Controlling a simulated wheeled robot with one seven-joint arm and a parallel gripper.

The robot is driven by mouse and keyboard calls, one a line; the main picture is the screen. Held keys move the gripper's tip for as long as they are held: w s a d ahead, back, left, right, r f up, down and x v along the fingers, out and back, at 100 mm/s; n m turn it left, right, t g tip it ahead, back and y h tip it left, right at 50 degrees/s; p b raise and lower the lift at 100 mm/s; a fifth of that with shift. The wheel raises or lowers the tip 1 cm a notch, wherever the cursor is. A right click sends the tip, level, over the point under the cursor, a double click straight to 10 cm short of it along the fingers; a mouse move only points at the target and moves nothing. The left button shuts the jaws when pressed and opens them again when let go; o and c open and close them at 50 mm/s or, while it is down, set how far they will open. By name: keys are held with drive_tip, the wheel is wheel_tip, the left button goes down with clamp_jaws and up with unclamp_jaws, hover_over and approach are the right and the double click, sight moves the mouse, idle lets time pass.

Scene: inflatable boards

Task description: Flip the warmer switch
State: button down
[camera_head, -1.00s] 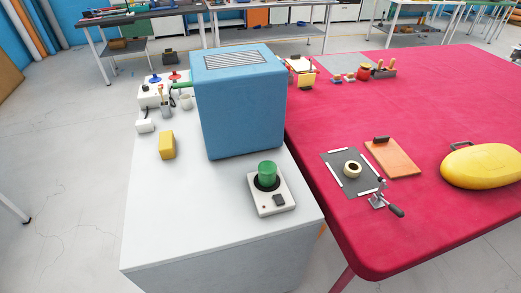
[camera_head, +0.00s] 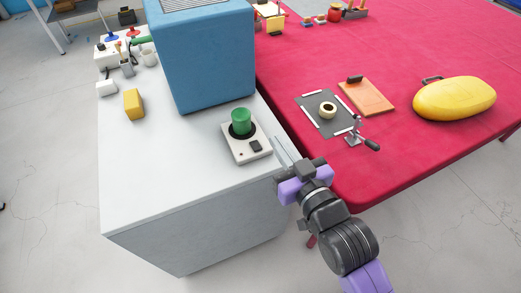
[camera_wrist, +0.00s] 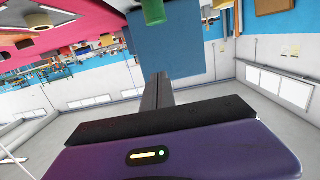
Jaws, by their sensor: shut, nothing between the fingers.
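The warmer (camera_head: 246,143) is a small pale box on the white cabinet top, with a green cylinder (camera_head: 241,121) standing in its round black ring. Its dark switch (camera_head: 255,146) sits on the front right of its top face. I cannot tell which way the switch is set. My gripper (camera_head: 283,150) is shut and empty, just right of the warmer by the cabinet's right edge, its thin fingers pointing up and left. In the wrist view the shut fingers (camera_wrist: 158,90) show below the green cylinder (camera_wrist: 153,12), which appears at the top edge; the switch is not visible there.
A tall blue box (camera_head: 203,55) stands behind the warmer. A yellow block (camera_head: 133,103) lies on the left of the white cabinet top (camera_head: 170,165). The red table (camera_head: 420,145) at right holds a toggle clamp (camera_head: 358,134), a tape roll and a yellow inflatable (camera_head: 454,98). The cabinet's front area is clear.

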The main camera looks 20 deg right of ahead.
drive_tip(key=w+f+g, duration=0.1)
drive_tip(key=w+f, duration=0.1)
drive_tip(key=w, duration=0.1)
drive_tip(key=g, duration=0.2)
hover_over(256, 146)
drive_tip(key=s, duration=0.3)
wheel_tip(256, 146, down, 8)
drive_tip(key=r, duration=0.1)
wheel_tip(256, 146, down, 4)
drive_tip(key=shift+r+p, duration=0.15)
drive_tip(key=shift+p, duration=0.5)
drive_tip(key=shift+f, duration=0.55)
drive_tip(key=shift+s+f, duration=0.1)
